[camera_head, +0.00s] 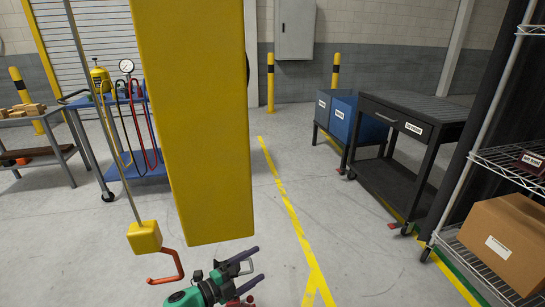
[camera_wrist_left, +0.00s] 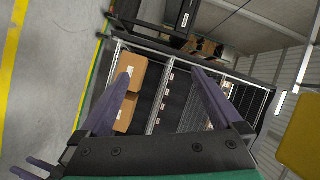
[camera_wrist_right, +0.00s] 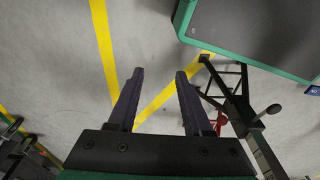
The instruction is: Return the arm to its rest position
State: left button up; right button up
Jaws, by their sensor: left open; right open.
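My left gripper (camera_head: 261,264) shows at the bottom middle of the head view, with a green wrist and dark purple fingers spread apart. It is open and empty. Its fingers also stand apart in the left wrist view (camera_wrist_left: 161,70), with a wire shelf and boxes in the background. My right gripper (camera_wrist_right: 160,72) is open and empty in the right wrist view, above the grey floor. I cannot make it out surely in the head view. Neither gripper touches anything that I can see. Most of both arms is out of view.
A big yellow block (camera_head: 195,120) fills the head view's centre. Left of it hangs a yellow hoist block (camera_head: 144,237) with a red hook (camera_head: 168,268), close to my left gripper. A blue cart (camera_head: 135,168), a black cart (camera_head: 385,180) and a wire shelf (camera_head: 510,160) stand around open floor.

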pick_arm(q)
jog(key=s+a+f+n+y+p, duration=0.2)
jog(key=s+a+f+n+y, duration=0.3)
jog(key=a+f+n, duration=0.3)
jog(key=s+a+f+n+y+p, duration=0.2)
jog(key=s+a+f+n+y, duration=0.3)
jog(key=f, duration=0.4)
jog(key=s+a+f+n+g+y+p, duration=0.1)
jog(key=s+a+f+n+g, duration=0.1)
jog(key=s, duration=0.9)
jog(key=s+a+f+n+g+y+p, duration=0.1)
jog(key=s+a+f+n+g+p, duration=0.1)
jog(key=s+f, duration=0.4)
jog(key=s+a+f+n+g+p, duration=0.2)
jog(key=s+a+f+n+g, duration=0.1)
jog(key=s, duration=1.3)
jog(key=n+g, duration=0.1)
jog(key=g, duration=0.1)
jog(key=shift+s+f+g+y, duration=0.4)
pick_arm(e)
jog(key=s+d+r, duration=0.2)
jog(key=s+d, duration=0.1)
jog(key=s, duration=0.8)
jog(key=shift+s+d+r, duration=0.15)
jog(key=shift+s+d, duration=0.15)
jog(key=shift+s, duration=0.05)
